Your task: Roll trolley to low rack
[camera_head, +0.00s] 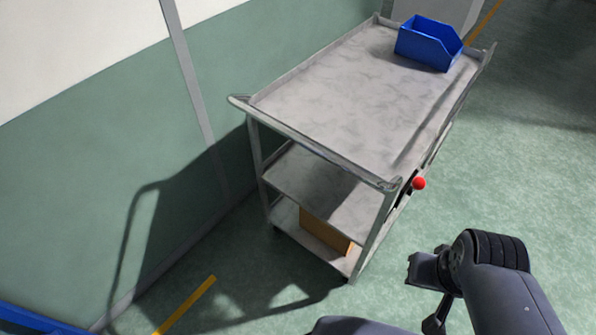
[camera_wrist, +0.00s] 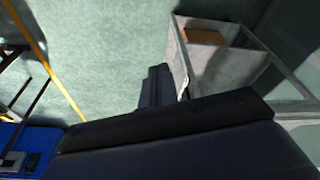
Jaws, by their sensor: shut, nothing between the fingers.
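The grey metal trolley (camera_head: 340,85) stands beside the green and white wall. It has a tray top, a push handle (camera_head: 310,143) at the near end, and two lower shelves. A blue bin (camera_head: 428,43) sits at the far end of the top. A brown box (camera_head: 325,232) is on the bottom shelf. A red knob (camera_head: 419,183) sticks out at the right side. My gripper (camera_head: 424,270) is right of the trolley's near end, apart from it, shut and empty. The wrist view shows the trolley's frame (camera_wrist: 268,55); dark parts of mine hide much of it.
Open green floor (camera_head: 535,165) lies to the right of the trolley. A yellow floor line (camera_head: 185,305) runs near the wall at lower left, beside a blue edge (camera_head: 40,320). A pale box-like block (camera_head: 440,12) stands behind the trolley. The wrist view shows reddish bars (camera_wrist: 15,55) at left.

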